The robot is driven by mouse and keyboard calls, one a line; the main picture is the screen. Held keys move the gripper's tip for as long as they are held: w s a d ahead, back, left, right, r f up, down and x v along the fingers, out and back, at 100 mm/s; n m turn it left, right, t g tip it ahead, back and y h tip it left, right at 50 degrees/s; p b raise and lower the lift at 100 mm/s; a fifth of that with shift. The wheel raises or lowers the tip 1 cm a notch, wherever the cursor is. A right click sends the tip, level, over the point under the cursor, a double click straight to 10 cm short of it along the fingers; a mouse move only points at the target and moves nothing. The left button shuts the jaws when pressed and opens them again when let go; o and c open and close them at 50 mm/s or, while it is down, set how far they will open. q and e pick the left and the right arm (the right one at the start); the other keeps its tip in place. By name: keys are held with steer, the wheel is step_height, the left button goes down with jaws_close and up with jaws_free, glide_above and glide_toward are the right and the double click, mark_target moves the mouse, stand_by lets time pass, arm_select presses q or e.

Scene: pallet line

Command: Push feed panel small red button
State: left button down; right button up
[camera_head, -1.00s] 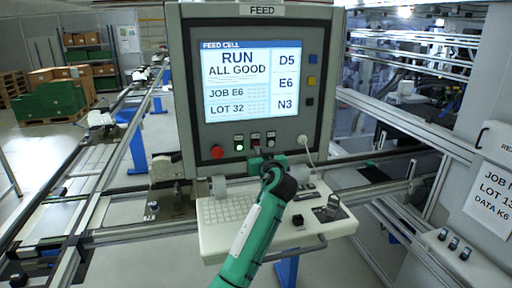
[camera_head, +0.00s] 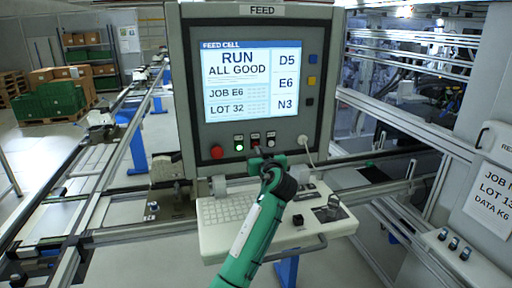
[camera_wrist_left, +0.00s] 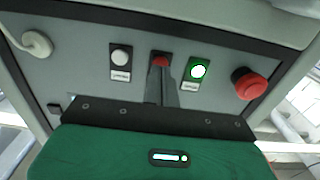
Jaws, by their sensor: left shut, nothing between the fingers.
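The feed panel (camera_head: 184,90) stands upright with its screen lit. Its small red button (camera_wrist_left: 161,61) sits in the middle of the button row in the left wrist view, between a white button (camera_wrist_left: 121,57) and a lit green button (camera_wrist_left: 198,71). A large red mushroom button (camera_wrist_left: 249,84) is at the row's end. My left gripper (camera_wrist_left: 161,72) is shut and empty, its tips at the small red button and covering its lower part; I cannot tell whether they touch. In the head view, the left gripper (camera_head: 259,154) is just below the row. My right gripper is not in view.
A shelf with a keyboard (camera_head: 226,208) juts out below the panel, with a dark device (camera_head: 331,210) on its right. Conveyor rails run on both sides. A sign and knobs (camera_head: 454,243) are at the right. A white cable plug (camera_wrist_left: 38,43) is at the panel's edge.

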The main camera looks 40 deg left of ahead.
arm_select(q)
steer(key=shift+b, duration=0.35)
stand_by(0.5)
steer(key=shift+b+x, duration=0.4)
steer(key=shift+x, duration=0.6)
stand_by(0.8)
steer(key=shift+b+v, duration=0.3)
steer(key=shift+v, duration=2.2)
